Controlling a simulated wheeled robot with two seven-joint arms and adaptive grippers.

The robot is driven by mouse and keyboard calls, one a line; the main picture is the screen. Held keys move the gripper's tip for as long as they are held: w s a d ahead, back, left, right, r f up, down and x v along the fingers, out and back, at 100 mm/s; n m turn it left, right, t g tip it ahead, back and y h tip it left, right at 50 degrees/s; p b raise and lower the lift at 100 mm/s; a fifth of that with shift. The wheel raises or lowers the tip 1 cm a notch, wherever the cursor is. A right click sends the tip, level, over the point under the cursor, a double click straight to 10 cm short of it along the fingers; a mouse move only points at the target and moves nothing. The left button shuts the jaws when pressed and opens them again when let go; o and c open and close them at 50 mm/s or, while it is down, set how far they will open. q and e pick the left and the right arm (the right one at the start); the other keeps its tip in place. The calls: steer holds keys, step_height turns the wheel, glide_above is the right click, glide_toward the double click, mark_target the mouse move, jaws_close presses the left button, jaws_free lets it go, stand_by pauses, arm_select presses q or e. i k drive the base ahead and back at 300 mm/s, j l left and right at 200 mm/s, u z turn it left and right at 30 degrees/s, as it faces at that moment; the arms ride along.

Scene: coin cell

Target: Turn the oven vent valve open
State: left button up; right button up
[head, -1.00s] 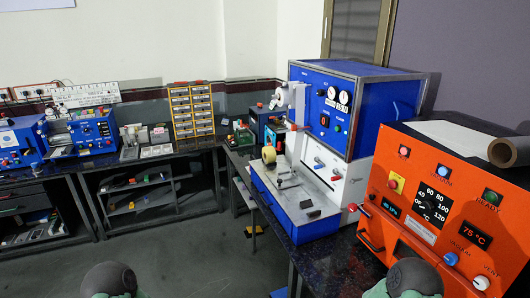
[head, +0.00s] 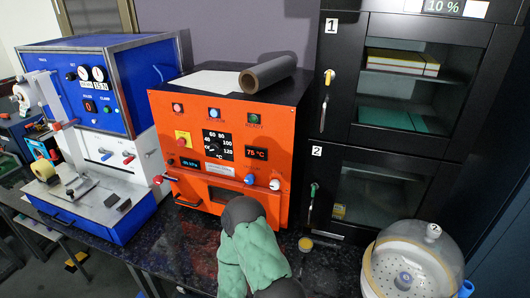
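The orange oven (head: 178,116) stands on the dark bench in the middle of the head view. On the lower right of its front are two knobs. The blue and white vacuum knob (head: 249,179) is on the left, and the white vent valve knob (head: 275,184) is right of it, near the oven's right edge. The vent knob is too small to tell its turn angle. A green and black link of my own arm rises in front of the oven's lower right, just below the knobs. Neither of my grippers shows.
A blue and white press machine (head: 110,155) stands left of the oven. A black cabinet (head: 345,135) with numbered doors stands right. A clear dome (head: 415,255) sits on the bench at front right. A grey roll (head: 268,73) lies on the oven's top.

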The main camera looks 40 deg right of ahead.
mark_target(274, 184)
steer(key=z, duration=1.45)
steer(key=k+u, duration=0.15)
steer(key=u, duration=0.25)
